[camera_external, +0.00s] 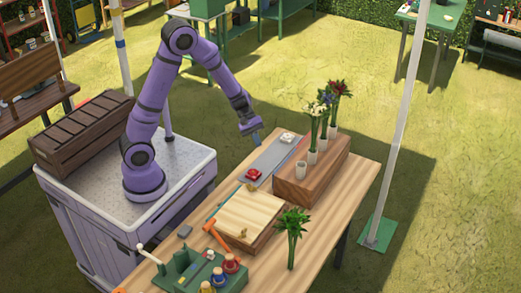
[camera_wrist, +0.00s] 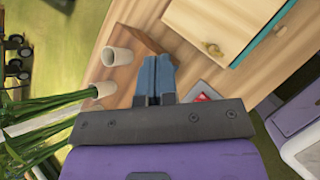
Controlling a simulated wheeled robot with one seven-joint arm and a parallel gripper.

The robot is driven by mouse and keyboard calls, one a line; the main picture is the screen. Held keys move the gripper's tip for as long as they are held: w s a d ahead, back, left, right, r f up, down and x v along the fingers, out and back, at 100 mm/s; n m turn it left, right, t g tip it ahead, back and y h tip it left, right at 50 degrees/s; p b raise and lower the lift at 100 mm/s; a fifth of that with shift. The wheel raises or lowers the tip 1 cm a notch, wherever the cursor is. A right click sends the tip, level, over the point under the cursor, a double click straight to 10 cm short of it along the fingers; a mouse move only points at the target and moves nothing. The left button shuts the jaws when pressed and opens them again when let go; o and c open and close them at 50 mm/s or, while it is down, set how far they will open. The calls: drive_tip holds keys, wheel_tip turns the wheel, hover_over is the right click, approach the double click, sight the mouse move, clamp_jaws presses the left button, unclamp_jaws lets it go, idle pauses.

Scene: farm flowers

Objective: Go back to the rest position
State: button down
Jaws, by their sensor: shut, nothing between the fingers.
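My purple arm reaches from its base over the table, and my gripper (camera_external: 256,138) hangs near the table's far left edge. In the wrist view my gripper (camera_wrist: 155,75) shows two blue-grey fingers pressed together with nothing between them. It is above the grey strip (camera_external: 272,159), left of the wooden block with flower vases (camera_external: 300,185). It appears clear of the things on the table, though its exact height is hard to tell.
The wooden table (camera_external: 335,225) holds a red item (camera_external: 253,175), a white item (camera_external: 287,137), a light wooden board (camera_external: 250,215), a leafy bunch (camera_external: 292,225) and a green tool box (camera_external: 185,275). A white pole (camera_external: 405,110) stands to the right. The air above the table's near end is free.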

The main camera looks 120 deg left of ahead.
drive_tip(key=d+r+m+g, duration=0.2)
drive_tip(key=d+r+m, duration=0.45)
drive_tip(key=d, duration=0.45)
drive_tip(key=d+r+m+g, duration=0.2)
drive_tip(key=d+r+m, duration=0.45)
drive_tip(key=d, duration=0.35)
drive_tip(key=s+d+r+m+y, duration=0.2)
drive_tip(key=s+d+r+m, duration=0.2)
drive_tip(key=s+d+m, duration=0.2)
drive_tip(key=s+d+r+m+t+y, duration=0.1)
drive_tip(key=s+d+r+m+y, duration=0.1)
drive_tip(key=s+d+r+m, duration=0.2)
drive_tip(key=s+d+m, duration=0.2)
drive_tip(key=s, duration=0.1)
drive_tip(key=shift+s+d+r+m, duration=0.3)
drive_tip(key=shift+d+r, duration=0.05)
